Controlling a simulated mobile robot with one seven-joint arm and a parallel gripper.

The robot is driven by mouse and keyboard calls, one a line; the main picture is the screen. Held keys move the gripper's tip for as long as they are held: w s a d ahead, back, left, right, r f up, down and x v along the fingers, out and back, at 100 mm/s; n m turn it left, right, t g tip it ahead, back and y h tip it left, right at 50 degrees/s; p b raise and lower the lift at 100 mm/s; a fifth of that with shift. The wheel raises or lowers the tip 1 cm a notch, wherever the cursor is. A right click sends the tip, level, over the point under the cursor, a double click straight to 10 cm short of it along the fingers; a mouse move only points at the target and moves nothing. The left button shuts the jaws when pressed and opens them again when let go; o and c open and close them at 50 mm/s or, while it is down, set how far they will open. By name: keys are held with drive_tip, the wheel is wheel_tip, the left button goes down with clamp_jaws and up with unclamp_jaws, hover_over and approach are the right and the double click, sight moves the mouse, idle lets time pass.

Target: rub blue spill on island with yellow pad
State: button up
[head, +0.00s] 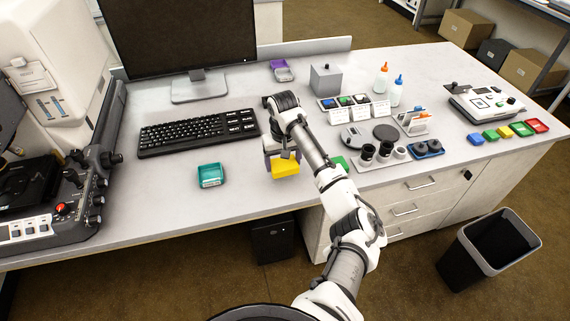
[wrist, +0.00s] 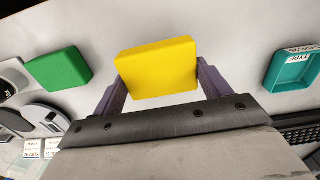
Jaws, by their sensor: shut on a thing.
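A yellow pad (head: 286,168) is held by my gripper (head: 284,160) over the front part of the island counter (head: 250,194). In the wrist view the yellow pad (wrist: 158,70) sits between the two purple-grey fingers of my gripper (wrist: 157,82), which are shut on its sides. I cannot tell whether the pad touches the counter or hangs just above it. A blue spill is not visible in either view.
A teal tray (head: 210,176) lies left of the pad, and a green pad (wrist: 58,69) lies on its other side. A keyboard (head: 197,134) and monitor (head: 180,35) are behind. Scales, knobs and bottles (head: 381,78) crowd the right. The front edge between is clear.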

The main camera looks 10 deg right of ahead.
drive_tip(key=shift+r, duration=1.95)
drive_tip(key=shift+f, duration=0.1)
